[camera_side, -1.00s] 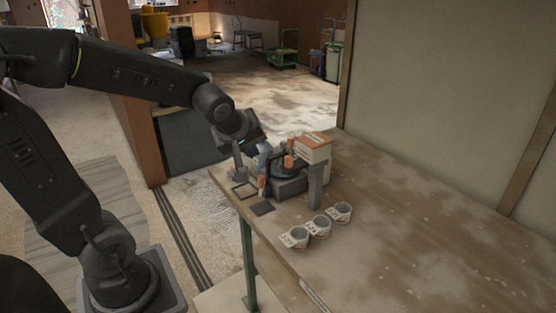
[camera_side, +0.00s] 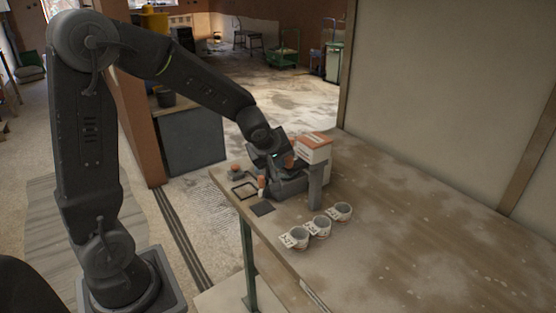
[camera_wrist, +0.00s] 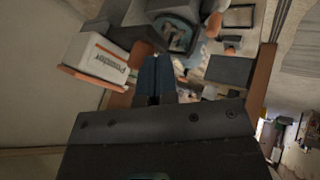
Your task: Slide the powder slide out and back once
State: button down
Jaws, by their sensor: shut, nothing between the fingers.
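The white powder box (camera_side: 314,150) with an orange top stands at the back of the dark machine (camera_side: 288,187). Its "Powder" lettering shows in the wrist view (camera_wrist: 95,52), at the left. An orange part (camera_wrist: 142,52), which may be the powder slide's grip, sits beside the box, just left of my fingertips. The side view shows an orange part (camera_side: 289,160) close to my gripper (camera_side: 284,164). My gripper is shut and empty over the machine. In the wrist view, its blue-grey fingers (camera_wrist: 155,75) lie together. I cannot tell whether they touch the orange part.
Several things crowd the table: three white cups (camera_side: 320,227) in a row in front, a dark square mat (camera_side: 262,209), a thin black frame (camera_side: 244,190) and a small orange-handled tool (camera_side: 236,171) at the left edge. A grey post (camera_side: 316,187) stands before the box. The table's right side is clear.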

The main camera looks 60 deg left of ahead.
jog(key=shift+w+d, duration=0.1)
jog(key=shift+w, duration=0.8)
jog(key=s+d+r, duration=0.2)
jog(key=s+r, duration=0.6)
jog(key=s, duration=0.2)
jog(key=s+d+r+m+g+h, duration=0.1)
jog(key=s+d+m+h, duration=0.2)
jog(key=s+d+m, duration=0.7)
jog(key=s+m, duration=0.3)
jog(key=m, duration=0.1)
jog(key=shift+d+r, duration=0.15)
jog(key=shift+d, duration=0.15)
jog(key=c, duration=1.8)
grip_release()
